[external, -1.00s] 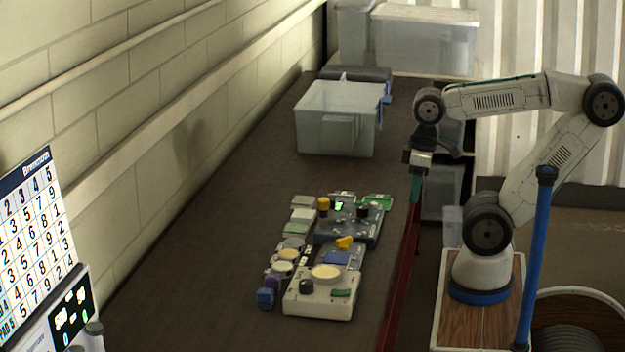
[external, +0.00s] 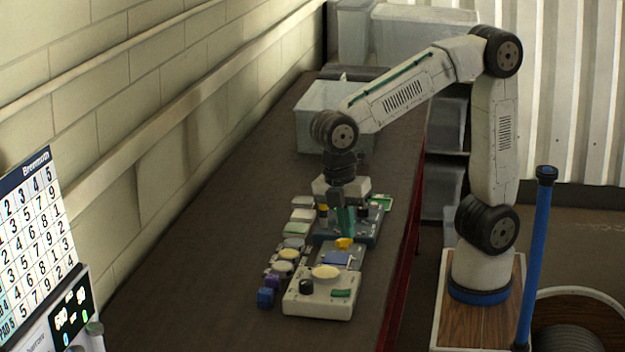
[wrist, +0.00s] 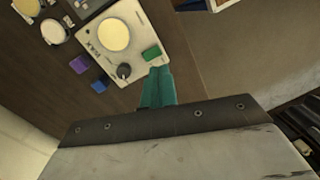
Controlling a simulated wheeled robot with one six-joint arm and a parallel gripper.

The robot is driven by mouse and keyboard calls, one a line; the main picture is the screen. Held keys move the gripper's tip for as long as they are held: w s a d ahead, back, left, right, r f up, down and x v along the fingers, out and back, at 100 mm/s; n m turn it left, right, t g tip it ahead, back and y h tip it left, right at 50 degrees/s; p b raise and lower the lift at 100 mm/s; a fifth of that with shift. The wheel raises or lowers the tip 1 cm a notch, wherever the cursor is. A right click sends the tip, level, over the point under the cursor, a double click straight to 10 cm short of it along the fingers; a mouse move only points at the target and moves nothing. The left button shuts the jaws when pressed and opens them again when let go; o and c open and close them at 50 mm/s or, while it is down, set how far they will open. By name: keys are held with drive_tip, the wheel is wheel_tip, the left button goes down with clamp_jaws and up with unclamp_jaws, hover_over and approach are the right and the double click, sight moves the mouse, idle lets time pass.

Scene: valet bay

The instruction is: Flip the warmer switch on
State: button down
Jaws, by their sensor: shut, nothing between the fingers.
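A white unit (external: 318,304) with a round cream plate (external: 327,272), a black knob (external: 306,286) and a green switch (external: 341,293) sits at the near end of the row of devices. I take it to be the warmer; whether its switch is on or off I cannot tell. In the wrist view the unit shows at the top, with its plate (wrist: 114,35), knob (wrist: 124,71) and green switch (wrist: 152,52). My gripper (external: 345,234) is shut and empty, pointing down over the dark blue unit (external: 372,227) behind the white one. Its teal fingers (wrist: 159,72) partly hide that unit.
A grey module with a blue pad (external: 337,258) and yellow knob (external: 344,243) stands between the two units. Small round and square devices line the left. A clear bin (external: 312,130) stands farther back. The bench (external: 190,275) is bare toward the wall.

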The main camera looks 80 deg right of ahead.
sight(348, 291)
drive_tip(key=r+n, duration=0.1)
drive_tip(key=w+a+n, duration=0.1)
drive_tip(key=n, duration=0.1)
drive_tip(key=shift+w+a+r, duration=0.1)
drive_tip(key=shift+r, duration=0.25)
drive_tip(key=shift+f, duration=0.1)
drive_tip(key=f, duration=0.4)
drive_tip(key=s+f, duration=0.1)
drive_tip(key=f, duration=0.8)
drive_tip(key=shift+s+f, duration=0.35)
drive_tip(key=shift+f, duration=0.05)
drive_tip(key=shift+s+f, duration=0.1)
drive_tip(key=shift+f, duration=0.1)
